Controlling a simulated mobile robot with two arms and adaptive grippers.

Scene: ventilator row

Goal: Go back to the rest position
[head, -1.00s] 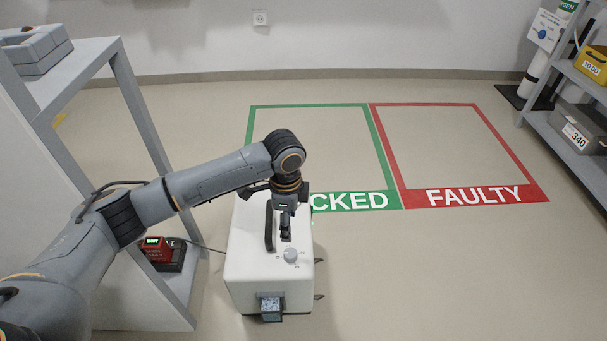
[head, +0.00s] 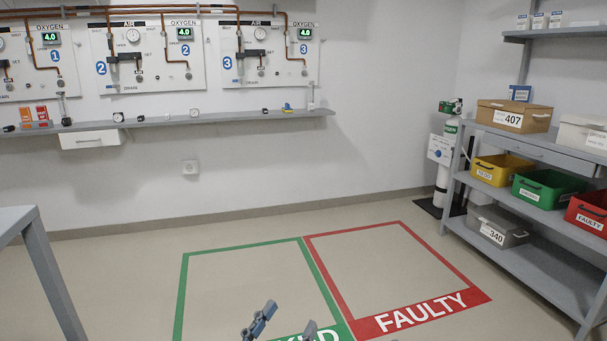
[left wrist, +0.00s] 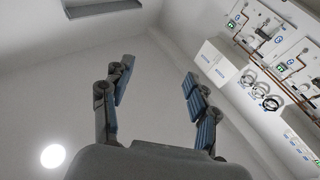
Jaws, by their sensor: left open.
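My left gripper (head: 284,325) shows at the bottom edge of the head view, over the near end of the green floor frame. Only its fingertips are in view there. In the left wrist view, the gripper (left wrist: 160,90) points up toward the ceiling and upper wall. Its two blue-padded fingers stand wide apart with nothing between them. The rest of my left arm is out of the head view. My right gripper is in neither view.
Green (head: 183,285) and red (head: 335,280) floor frames lie empty where visible. Shelves (head: 530,257) with bins stand at right, beside an oxygen cylinder (head: 447,165). Gas panels (head: 265,60) and a narrow wall shelf (head: 240,117) line the back wall. A grey frame (head: 50,270) stands at left.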

